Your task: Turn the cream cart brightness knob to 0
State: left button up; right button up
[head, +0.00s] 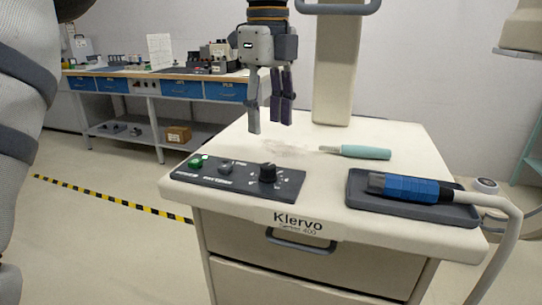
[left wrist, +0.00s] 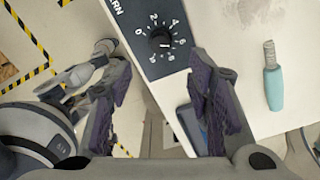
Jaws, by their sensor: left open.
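The cream cart (head: 300,213) stands in front of me, with "Klervo" on its front edge. A dark control panel (head: 215,180) lies along its near left edge. The black brightness knob (head: 268,172) is at the panel's right end. My left gripper (head: 268,124) points down, open and empty, above the cart top beyond the panel, apart from the knob. My right gripper is not in view.
A green-lit button (head: 197,161) and a small switch (head: 226,167) share the panel. A teal-handled tool (head: 362,152) lies on the cart top. A grey tray (head: 440,209) holds a blue-gripped handpiece (head: 405,188) with a cable. A workbench (head: 150,72) stands behind.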

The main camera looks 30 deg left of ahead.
aim_at(268, 165)
pick_arm(q)
notch_tip(268, 165, down, 10)
jog(key=shift+r+p, duration=0.25)
jog(key=shift+p, duration=0.05)
jog(key=shift+c, duration=0.6)
grip_shut()
